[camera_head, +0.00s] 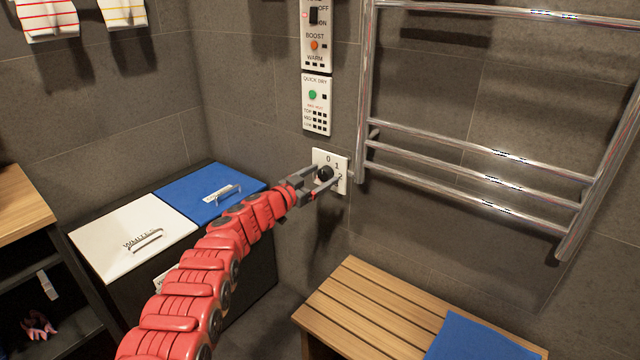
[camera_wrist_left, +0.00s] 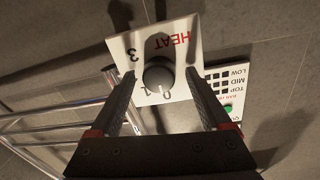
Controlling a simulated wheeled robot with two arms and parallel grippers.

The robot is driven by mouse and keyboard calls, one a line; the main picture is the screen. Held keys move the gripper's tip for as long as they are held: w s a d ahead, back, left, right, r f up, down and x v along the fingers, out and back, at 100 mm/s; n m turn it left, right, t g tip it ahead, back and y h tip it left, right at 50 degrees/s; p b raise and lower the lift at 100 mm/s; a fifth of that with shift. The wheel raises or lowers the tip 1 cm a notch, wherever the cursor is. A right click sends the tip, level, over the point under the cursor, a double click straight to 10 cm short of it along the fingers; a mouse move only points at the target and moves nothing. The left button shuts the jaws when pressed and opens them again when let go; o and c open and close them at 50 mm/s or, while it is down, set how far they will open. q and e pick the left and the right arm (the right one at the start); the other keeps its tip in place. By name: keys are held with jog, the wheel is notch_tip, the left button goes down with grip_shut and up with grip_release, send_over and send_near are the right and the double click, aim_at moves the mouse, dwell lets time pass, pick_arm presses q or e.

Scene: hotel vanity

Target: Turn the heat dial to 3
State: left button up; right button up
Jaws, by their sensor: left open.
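In the left wrist view the dial (camera_wrist_left: 158,74) appears grey on the plate (camera_wrist_left: 124,42), with HEAT and 3 readable upside down, and 0 and 1 near the knob. My left gripper (camera_head: 322,183) is open at the plate, one finger on each side of the dial. I cannot tell whether the fingers touch it. My right gripper is out of view.
A chrome towel rail (camera_head: 480,160) stands close to the right of the plate. The quick-dry panel (camera_head: 316,106) is above it. A wooden bench (camera_head: 375,308) with a blue cloth (camera_head: 475,340) is below. White (camera_head: 120,225) and blue (camera_head: 190,190) lids are at left.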

pick_arm(q)
grip_shut()
dwell(0.5)
